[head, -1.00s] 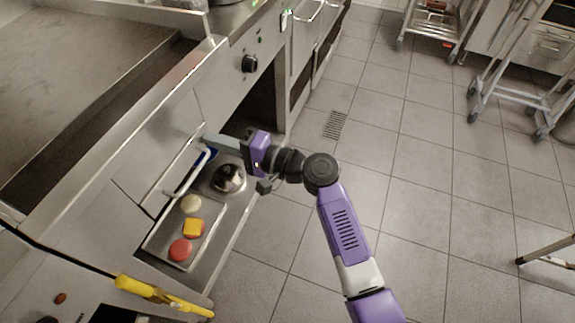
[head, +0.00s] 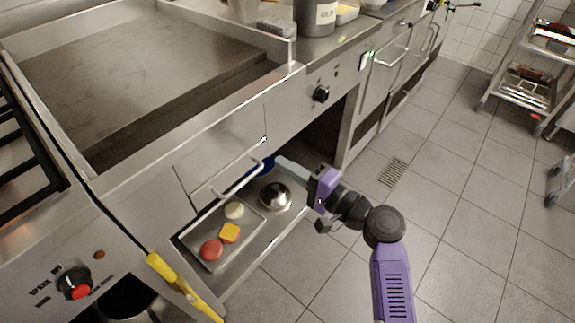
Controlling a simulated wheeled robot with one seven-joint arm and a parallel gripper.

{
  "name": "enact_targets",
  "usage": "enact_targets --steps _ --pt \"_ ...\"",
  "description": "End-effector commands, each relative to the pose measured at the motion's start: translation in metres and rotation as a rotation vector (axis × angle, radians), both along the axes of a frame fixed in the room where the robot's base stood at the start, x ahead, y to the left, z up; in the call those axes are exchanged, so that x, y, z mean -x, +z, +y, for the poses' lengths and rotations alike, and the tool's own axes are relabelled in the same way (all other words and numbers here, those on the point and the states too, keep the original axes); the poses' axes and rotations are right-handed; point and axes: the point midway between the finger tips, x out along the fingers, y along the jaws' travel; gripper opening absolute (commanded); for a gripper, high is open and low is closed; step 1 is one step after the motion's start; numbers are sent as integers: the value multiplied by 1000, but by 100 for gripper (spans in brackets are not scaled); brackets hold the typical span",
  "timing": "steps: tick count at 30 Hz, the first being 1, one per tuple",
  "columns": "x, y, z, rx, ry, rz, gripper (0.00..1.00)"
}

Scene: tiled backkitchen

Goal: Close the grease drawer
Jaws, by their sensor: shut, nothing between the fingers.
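The grease drawer (head: 222,152) is a flat steel front below the griddle, with a pale bar handle (head: 226,188) along its lower part. From this angle I cannot tell how far it stands out. My gripper (head: 280,161) reaches in from the right at the handle's right end, its fingers shut and empty, pointing left. Whether the fingertips touch the handle or drawer front is unclear. The inside of the drawer is hidden.
A yellow-handled tool (head: 162,268) hangs at the front left.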

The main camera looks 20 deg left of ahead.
Motion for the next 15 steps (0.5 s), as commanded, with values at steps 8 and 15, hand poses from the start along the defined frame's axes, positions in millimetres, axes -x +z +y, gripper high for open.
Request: enact_targets --steps 8,15 --pt "14 1 -43 -2 -5 2 0" --pt "26 1 -77 -2 -5 3 0"
